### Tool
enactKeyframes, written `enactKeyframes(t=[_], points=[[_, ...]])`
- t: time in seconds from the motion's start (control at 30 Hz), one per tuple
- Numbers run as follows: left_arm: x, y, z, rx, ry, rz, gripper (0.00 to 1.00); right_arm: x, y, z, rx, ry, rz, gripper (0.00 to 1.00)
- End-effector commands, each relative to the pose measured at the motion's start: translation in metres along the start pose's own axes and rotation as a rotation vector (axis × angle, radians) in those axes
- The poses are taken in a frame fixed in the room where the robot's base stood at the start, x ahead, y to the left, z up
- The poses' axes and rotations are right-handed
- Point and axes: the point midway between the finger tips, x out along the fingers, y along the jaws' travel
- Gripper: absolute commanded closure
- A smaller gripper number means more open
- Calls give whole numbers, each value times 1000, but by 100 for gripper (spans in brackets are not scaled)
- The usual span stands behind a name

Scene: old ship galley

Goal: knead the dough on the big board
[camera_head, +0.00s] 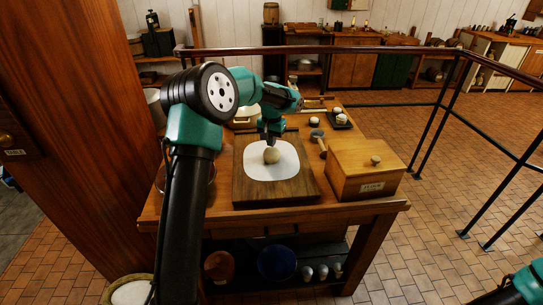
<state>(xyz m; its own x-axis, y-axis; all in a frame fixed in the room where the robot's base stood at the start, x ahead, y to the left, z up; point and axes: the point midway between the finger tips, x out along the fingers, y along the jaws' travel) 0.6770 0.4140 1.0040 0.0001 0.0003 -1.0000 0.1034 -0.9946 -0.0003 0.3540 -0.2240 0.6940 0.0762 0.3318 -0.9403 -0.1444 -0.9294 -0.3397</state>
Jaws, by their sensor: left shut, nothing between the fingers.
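The pale, round dough (271,156) sits on a white rounded-square patch (285,171) on the big dark wooden board (251,196). My left arm reaches over from the left, and its gripper (269,142) points down just above or at the top of the dough. Its fingers look shut and hold nothing. I cannot tell whether the fingertips touch the dough. Only a piece of my right arm shows at the bottom right corner, and its gripper is out of the picture.
The board lies on a wooden table (325,212). A lidded wooden box (365,170) stands right of the board. A mallet-like tool (318,139) and small cups on a dark tray (340,118) lie behind. Bowls and cups sit on the shelf below. A dark railing (330,50) runs behind.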

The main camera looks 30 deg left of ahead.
Motion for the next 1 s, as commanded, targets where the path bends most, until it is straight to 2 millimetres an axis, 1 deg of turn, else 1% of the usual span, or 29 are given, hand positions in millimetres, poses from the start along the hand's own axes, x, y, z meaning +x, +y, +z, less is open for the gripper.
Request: enactKeyframes(t=[0.57, 1.0], points=[[14, 0, 0, 0, 0, 0, 100, 0, 0, 0, 0, 0, 0, 43], [15, 0, 0, 0, -1, 0, 100, 0, 0, 0, 0, 0, 0, 43]])
